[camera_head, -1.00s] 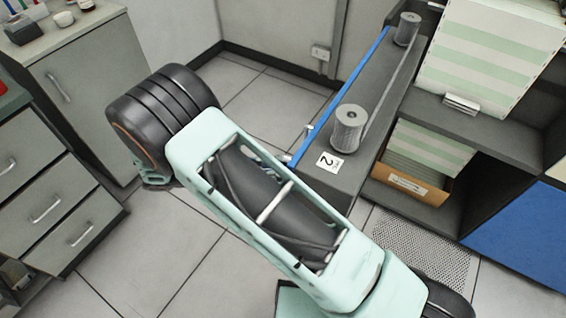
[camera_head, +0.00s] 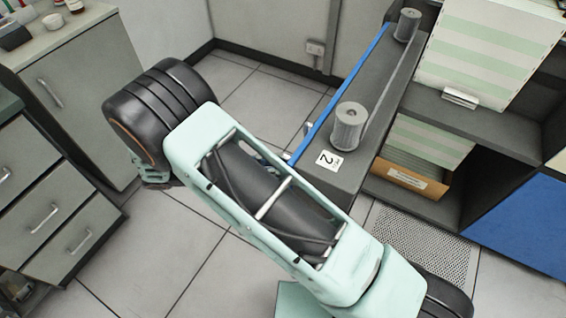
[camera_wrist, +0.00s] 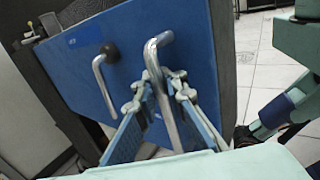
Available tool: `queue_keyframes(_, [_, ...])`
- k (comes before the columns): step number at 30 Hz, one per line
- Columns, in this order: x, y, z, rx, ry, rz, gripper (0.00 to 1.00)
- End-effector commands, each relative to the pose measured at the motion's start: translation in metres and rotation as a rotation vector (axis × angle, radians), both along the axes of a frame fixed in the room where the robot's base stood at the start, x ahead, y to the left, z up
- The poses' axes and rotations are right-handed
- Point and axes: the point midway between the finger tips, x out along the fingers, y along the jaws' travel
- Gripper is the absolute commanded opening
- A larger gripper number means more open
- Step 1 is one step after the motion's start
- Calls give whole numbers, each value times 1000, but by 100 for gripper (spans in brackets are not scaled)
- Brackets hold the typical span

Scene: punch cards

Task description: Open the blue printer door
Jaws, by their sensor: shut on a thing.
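The blue printer door (camera_wrist: 190,60) fills the middle of the wrist view. A bent metal handle (camera_wrist: 152,52) stands out from it. My gripper (camera_wrist: 163,82) is shut on this handle, with one finger on each side of the bar. A second, similar metal handle (camera_wrist: 100,75) with a dark round mount is to its left. In the head view the blue door (camera_head: 340,92) shows only as a thin blue strip along the left side of the grey printer (camera_head: 385,90), which bears a "2" label. My arm hides the gripper there.
Grey drawers (camera_head: 45,215) and a cabinet (camera_head: 75,90) stand at the left. Open tiled floor (camera_head: 235,90) lies between them and the printer. A shelf with striped paper (camera_head: 490,50) and a paper box (camera_head: 415,180) is at the right.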

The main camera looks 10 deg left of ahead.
Motion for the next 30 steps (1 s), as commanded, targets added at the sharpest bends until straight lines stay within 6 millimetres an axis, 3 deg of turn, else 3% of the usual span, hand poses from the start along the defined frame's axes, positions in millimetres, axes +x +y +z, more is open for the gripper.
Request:
queue_keyframes(2, [-5,2,-3,5,10,-1,0])
queue_keyframes(3, [-5,2,-3,5,10,-1,10])
queue_keyframes(8, [-4,2,-2,4,8,-1,27])
queue_keyframes(20, [-4,8,-1,1,4,-1,27])
queue_keyframes(30, [-14,59,-1,-1,0,1,27])
